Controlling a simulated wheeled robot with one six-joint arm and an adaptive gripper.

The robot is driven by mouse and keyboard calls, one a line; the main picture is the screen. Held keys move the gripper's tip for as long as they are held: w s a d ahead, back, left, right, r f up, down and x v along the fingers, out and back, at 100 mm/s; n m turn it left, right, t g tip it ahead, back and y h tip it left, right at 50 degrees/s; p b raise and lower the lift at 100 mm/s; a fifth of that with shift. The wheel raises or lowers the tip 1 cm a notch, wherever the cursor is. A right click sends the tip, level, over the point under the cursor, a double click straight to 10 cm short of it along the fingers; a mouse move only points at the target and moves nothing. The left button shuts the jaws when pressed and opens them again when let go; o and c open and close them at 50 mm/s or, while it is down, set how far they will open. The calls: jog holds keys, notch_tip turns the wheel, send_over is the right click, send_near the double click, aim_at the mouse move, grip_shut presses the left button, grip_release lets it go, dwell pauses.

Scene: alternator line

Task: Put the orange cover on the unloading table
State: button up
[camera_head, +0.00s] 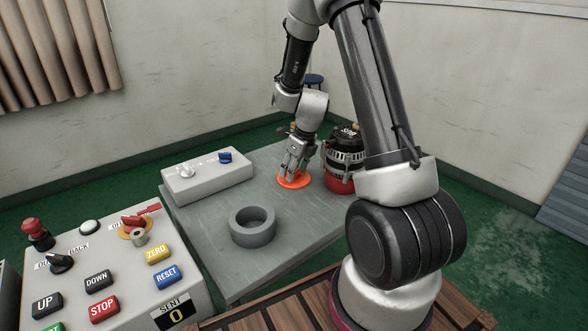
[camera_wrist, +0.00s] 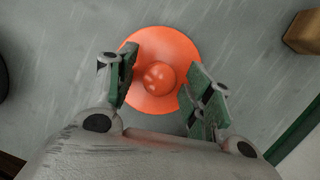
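The orange cover (camera_head: 294,182) is a flat round disc lying on the grey table (camera_head: 305,222), left of the alternator. In the wrist view the cover (camera_wrist: 150,50) shows a round knob in its middle. My gripper (camera_head: 296,164) points down at the cover from above. Its fingers are spread in the wrist view (camera_wrist: 162,96), one on each side of the knob, with a gap to it on both sides. The gripper holds nothing. I cannot tell whether the fingertips touch the disc.
A black and red alternator (camera_head: 343,160) stands close right of the gripper. A grey ring (camera_head: 253,227) lies nearer the front, and a pale box with a blue switch (camera_head: 208,178) stands at left. A button panel (camera_head: 105,270) fills the lower left. The wrist view shows a brown block (camera_wrist: 304,32).

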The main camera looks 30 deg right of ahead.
aim_at(301, 180)
jog(key=s+r+n, duration=0.3)
jog(key=r, duration=0.6)
jog(key=s+r+n, duration=0.3)
jog(key=s+r, duration=0.1)
jog(key=r, duration=0.5)
jog(key=s+r+n, duration=0.5)
jog(key=s+n, duration=0.6)
jog(key=n, duration=0.1)
jog(key=s+a+r+n+t+h, duration=0.1)
jog(key=s+r+n, duration=0.3)
jog(key=s+n, duration=0.7)
jog(key=shift+s+a+r+n+t, duration=0.2)
jog(key=shift+r+n+t, duration=0.15)
jog(key=shift+n, duration=0.55)
jog(key=shift+c, duration=0.3)
